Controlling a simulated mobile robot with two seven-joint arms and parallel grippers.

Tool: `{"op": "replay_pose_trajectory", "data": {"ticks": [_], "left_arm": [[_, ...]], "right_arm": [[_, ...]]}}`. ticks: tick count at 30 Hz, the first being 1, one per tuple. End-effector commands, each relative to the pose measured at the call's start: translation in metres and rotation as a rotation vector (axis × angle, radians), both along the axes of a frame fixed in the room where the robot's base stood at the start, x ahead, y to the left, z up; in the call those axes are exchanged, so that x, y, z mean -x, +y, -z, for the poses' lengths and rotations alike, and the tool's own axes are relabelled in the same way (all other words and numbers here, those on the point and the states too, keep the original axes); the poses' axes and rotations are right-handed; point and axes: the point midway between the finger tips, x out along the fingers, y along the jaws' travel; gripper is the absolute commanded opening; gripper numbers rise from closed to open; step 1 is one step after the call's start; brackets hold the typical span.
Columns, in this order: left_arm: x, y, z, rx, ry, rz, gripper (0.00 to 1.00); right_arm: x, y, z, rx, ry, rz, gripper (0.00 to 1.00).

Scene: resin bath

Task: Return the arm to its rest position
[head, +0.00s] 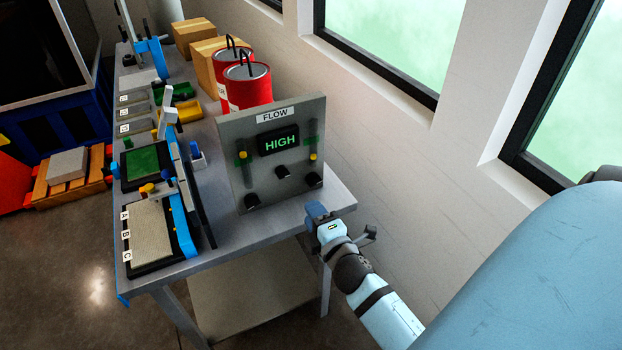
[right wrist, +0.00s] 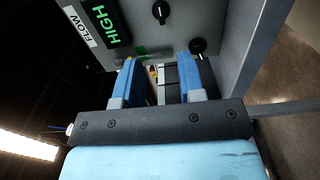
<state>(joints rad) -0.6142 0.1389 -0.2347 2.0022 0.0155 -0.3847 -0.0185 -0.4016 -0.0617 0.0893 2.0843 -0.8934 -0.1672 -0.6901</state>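My right arm (head: 375,300) reaches in from the lower right in the head view. Its right gripper (head: 316,211) is by the right front corner of the grey table (head: 270,228), just right of the flow panel (head: 232,160). In the right wrist view the two blue fingers stand apart, so the right gripper (right wrist: 165,78) is open. I see nothing held between them; the panel's face with a "HIGH" display (right wrist: 105,25) and black knobs (right wrist: 198,46) lies beyond the fingertips. My left gripper is not in view.
Two red cans (head: 247,88) and cardboard boxes (head: 195,37) stand behind the panel. A white wall (head: 400,140) with windows runs along the right. A lower shelf (head: 245,300) sits under the table.

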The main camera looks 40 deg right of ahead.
Motion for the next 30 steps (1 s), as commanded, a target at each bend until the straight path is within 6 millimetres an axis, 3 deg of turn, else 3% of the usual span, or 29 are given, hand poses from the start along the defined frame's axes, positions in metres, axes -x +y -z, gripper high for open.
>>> {"op": "replay_pose_trajectory", "data": {"ticks": [12,15,17,20,24,30], "left_arm": [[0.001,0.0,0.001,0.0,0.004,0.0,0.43],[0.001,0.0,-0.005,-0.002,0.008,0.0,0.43],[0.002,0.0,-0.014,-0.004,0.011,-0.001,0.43],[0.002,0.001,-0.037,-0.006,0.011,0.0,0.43],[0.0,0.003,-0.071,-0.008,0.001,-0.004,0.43],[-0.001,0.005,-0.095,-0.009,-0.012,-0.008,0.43]], "right_arm": [[0.0,0.0,0.0,-0.002,0.0,-0.001,0.36],[0.003,0.007,0.001,-0.073,0.012,-0.017,0.36],[0.009,0.016,0.004,-0.189,0.033,-0.038,0.36],[0.027,0.044,0.017,-0.496,0.102,-0.075,0.36],[0.068,0.09,0.043,-0.973,0.258,-0.07,0.36],[0.122,0.136,0.07,-1.411,0.448,0.022,0.36]]}}
